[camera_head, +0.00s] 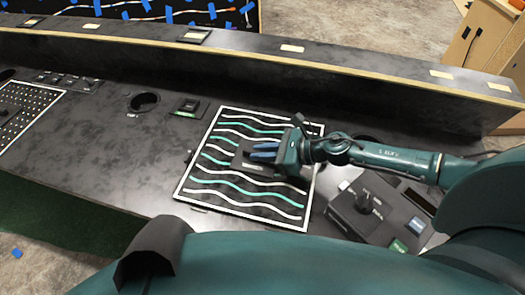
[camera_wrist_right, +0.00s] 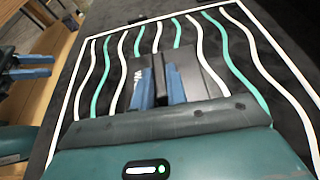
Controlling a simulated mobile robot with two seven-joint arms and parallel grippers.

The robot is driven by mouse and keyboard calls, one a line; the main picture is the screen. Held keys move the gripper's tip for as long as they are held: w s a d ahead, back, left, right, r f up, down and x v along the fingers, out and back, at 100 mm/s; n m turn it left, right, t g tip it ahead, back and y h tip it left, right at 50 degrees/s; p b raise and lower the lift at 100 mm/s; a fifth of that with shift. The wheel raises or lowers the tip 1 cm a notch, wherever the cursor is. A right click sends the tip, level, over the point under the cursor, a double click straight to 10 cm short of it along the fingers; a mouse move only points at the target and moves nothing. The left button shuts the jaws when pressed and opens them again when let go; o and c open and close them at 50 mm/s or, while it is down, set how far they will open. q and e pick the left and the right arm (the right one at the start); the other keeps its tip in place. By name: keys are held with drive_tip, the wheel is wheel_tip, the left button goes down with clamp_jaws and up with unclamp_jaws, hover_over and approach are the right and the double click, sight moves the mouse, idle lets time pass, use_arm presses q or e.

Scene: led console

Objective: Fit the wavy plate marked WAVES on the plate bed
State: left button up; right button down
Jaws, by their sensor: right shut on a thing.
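The wavy plate (camera_head: 215,185) is a black square with white and teal wavy lines inside a white border. It lies about flat in the middle of the console in the head view. It fills much of the right wrist view (camera_wrist_right: 115,50). My right gripper (camera_head: 262,154) is over its middle, shut on its dark raised handle (camera_wrist_right: 200,72), where part of a white letter shows. The plate bed is hidden under the plate; I cannot tell whether the plate is seated or slightly above. My left gripper (camera_wrist_right: 28,66) seems to show at the left of the wrist view, its jaw state unclear.
A round recess (camera_head: 143,102) and a small square button (camera_head: 188,106) lie left of the plate. A dotted panel (camera_head: 25,115) is at far left. A tilted box with a knob (camera_head: 363,203) stands close to the plate's right. A raised ledge (camera_head: 270,65) runs behind.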

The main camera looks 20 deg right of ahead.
use_arm(q)
drive_tip(key=shift+f+b, duration=0.35)
use_arm(e)
drive_tip(key=shift+w+f, duration=0.1)
drive_tip(key=shift+f, duration=0.15)
use_arm(q)
drive_tip(key=shift+a, duration=0.1)
use_arm(e)
drive_tip(key=c, duration=1.3)
unclamp_jaws()
drive_tip(key=shift+f, duration=0.2)
drive_tip(key=shift+s+d+r, duration=0.1)
drive_tip(key=shift+s+d, duration=0.2)
drive_tip(key=shift+d, duration=0.05)
drive_tip(key=b+v, duration=0.2)
drive_tip(key=v, duration=0.9)
drive_tip(key=shift+s+b, duration=0.1)
drive_tip(key=shift+b, duration=0.25)
use_arm(q)
drive_tip(key=shift+w+d+f+n, duration=0.15)
drive_tip(key=shift+d+f+n, duration=0.15)
drive_tip(key=shift+n, duration=0.2)
use_arm(e)
drive_tip(key=shift+s+d+r, duration=0.3)
drive_tip(key=shift+d+r, duration=0.1)
drive_tip(key=shift+d, duration=0.05)
drive_tip(key=shift+s+a, duration=0.1)
